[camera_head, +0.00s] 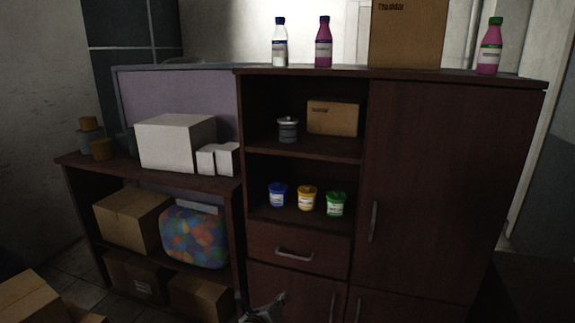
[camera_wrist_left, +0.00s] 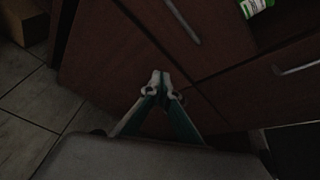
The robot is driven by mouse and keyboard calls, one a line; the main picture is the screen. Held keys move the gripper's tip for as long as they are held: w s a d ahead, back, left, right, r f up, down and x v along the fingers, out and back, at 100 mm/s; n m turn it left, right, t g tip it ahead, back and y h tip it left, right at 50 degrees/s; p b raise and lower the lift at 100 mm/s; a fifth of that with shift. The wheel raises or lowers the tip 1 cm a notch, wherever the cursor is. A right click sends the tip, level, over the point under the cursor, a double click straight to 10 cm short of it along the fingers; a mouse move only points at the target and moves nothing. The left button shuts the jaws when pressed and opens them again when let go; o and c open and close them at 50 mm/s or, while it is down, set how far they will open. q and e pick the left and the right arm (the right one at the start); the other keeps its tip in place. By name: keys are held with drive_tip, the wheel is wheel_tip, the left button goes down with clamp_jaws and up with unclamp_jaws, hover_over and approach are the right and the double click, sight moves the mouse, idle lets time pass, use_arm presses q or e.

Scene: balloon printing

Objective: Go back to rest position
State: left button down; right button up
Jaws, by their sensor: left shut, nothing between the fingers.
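My left gripper (camera_head: 262,308) shows at the bottom edge of the head view, in front of the lower cabinet door. In the left wrist view the same gripper (camera_wrist_left: 160,80) has its two fingertips together, with nothing between them. Dark brown cabinet fronts (camera_wrist_left: 115,65) lie beyond the fingertips. I cannot tell how far the fingers are from them. My right gripper is in neither view.
A tall dark cabinet (camera_head: 445,190) fills the right. Its open shelves hold blue (camera_head: 278,195), yellow (camera_head: 307,198) and green (camera_head: 336,204) tubs. A drawer (camera_head: 298,246) sits below. A low shelf (camera_head: 75,165) with boxes stands left. A cardboard box (camera_head: 30,300) is at lower left.

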use_arm(q)
drive_tip(key=s+a+f+n+g, duration=0.15)
drive_tip(key=s+f+n, duration=0.25)
drive_tip(key=s+n, duration=0.4)
drive_tip(key=s+a+f+n+t, duration=0.15)
drive_tip(key=s+f+n, duration=0.35)
drive_tip(key=s, duration=0.5)
drive_tip(key=s+a+n+g+y, duration=0.1)
drive_tip(key=s+a+n+y, duration=0.2)
drive_tip(key=s+a+n, duration=1.3)
drive_tip(key=s, duration=0.4)
drive_tip(key=shift+s+r+g, duration=0.15)
drive_tip(key=shift+r+g, duration=0.1)
drive_tip(key=shift+g, duration=0.15)
